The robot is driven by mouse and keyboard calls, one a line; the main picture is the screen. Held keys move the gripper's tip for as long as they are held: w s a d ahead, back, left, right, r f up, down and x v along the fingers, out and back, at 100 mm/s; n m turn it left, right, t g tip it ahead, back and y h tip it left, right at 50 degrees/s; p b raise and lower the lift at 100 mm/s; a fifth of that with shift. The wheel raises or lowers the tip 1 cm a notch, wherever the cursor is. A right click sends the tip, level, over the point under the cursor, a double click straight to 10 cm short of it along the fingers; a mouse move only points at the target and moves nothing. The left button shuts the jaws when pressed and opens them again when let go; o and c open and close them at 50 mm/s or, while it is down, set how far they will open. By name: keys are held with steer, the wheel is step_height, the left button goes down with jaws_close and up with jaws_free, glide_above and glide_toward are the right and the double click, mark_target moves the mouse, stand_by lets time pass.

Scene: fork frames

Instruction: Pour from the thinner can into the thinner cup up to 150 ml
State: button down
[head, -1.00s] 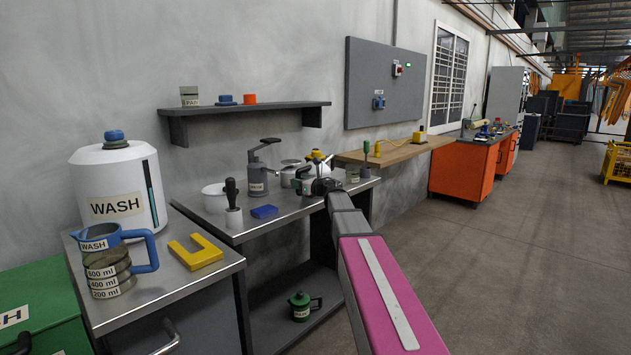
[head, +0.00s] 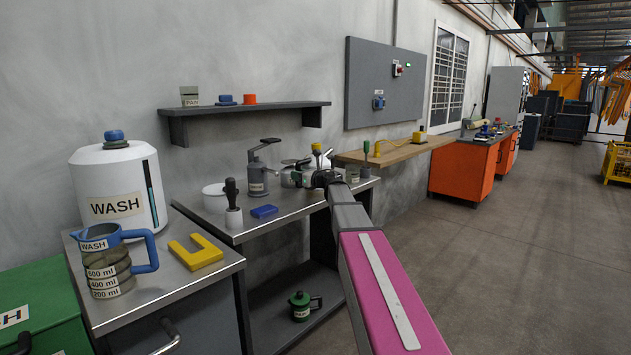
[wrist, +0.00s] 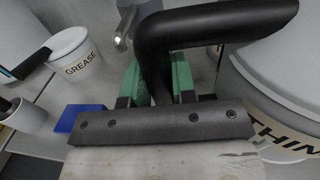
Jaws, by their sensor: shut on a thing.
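The thinner can (head: 288,178) is a grey, rounded can on the metal bench, partly hidden behind my gripper. In the wrist view it is the large pale body on the right, with a label reading "THIN" (wrist: 290,142). My gripper (head: 323,179) is at the can's right side in the head view. In the wrist view my gripper (wrist: 158,82) is shut, its green fingers on either side of a thick black handle (wrist: 212,28). A small cup (head: 352,174) with a pale label stands just right of my gripper; its lettering is too small to read.
On the bench are a pump can (head: 257,176), a white tub labelled GREASE (wrist: 75,55), a pot with a dark-handled tool (head: 233,207) and a blue block (head: 264,211). A wall shelf (head: 245,107) is above. A wooden bench (head: 395,151) adjoins on the right.

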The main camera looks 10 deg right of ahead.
steer(key=shift+r, duration=1.45)
